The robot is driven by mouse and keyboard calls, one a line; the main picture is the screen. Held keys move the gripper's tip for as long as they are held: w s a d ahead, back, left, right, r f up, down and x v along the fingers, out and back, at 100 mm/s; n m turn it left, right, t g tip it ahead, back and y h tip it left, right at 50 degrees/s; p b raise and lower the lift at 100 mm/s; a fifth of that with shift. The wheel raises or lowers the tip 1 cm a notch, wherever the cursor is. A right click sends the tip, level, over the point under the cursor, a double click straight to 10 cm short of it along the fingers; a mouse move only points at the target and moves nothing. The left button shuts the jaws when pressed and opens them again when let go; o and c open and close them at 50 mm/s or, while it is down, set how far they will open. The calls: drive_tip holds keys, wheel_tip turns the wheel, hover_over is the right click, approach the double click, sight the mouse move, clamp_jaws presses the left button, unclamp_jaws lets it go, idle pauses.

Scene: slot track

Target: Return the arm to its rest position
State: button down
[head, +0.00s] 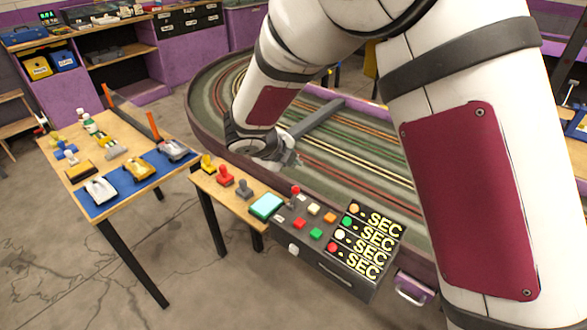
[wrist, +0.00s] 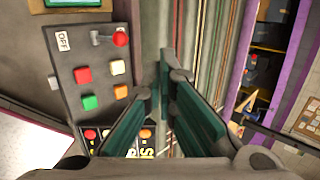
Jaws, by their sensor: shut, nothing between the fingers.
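My gripper (head: 290,160) hangs from my white and maroon arm over the near side of the slot track (head: 315,150). In the wrist view its two dark green fingers (wrist: 168,82) come together at the tips with nothing between them. They point over the track, beside the control box (wrist: 72,70). The arm hides part of the track in the head view.
The control box (head: 350,278) has a red-knobbed lever (head: 295,191), coloured buttons and several "SEC" displays. Left of it, a small table holds a cyan pad (head: 266,206) and controllers (head: 225,177). A blue mat (head: 120,195) carries toy cars. Floor at lower left is clear.

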drive_tip(key=s+d+r+m+g, duration=0.3)
drive_tip(key=s+d+r+m, duration=1.35)
drive_tip(key=m, duration=0.55)
drive_tip(key=s+d+r+m+y, duration=0.1)
drive_tip(key=s+d+m+y, duration=0.1)
drive_tip(key=s+m, duration=0.6)
drive_tip(key=s+d+r+m+y, duration=0.1)
drive_tip(key=s+d+m, duration=0.1)
drive_tip(key=s+m, duration=0.7)
drive_tip(key=m, duration=0.7)
drive_tip(key=shift+s+d+m+y, duration=0.15)
drive_tip(key=shift+s+m+y, duration=0.15)
drive_tip(key=shift+m+y, duration=0.1)
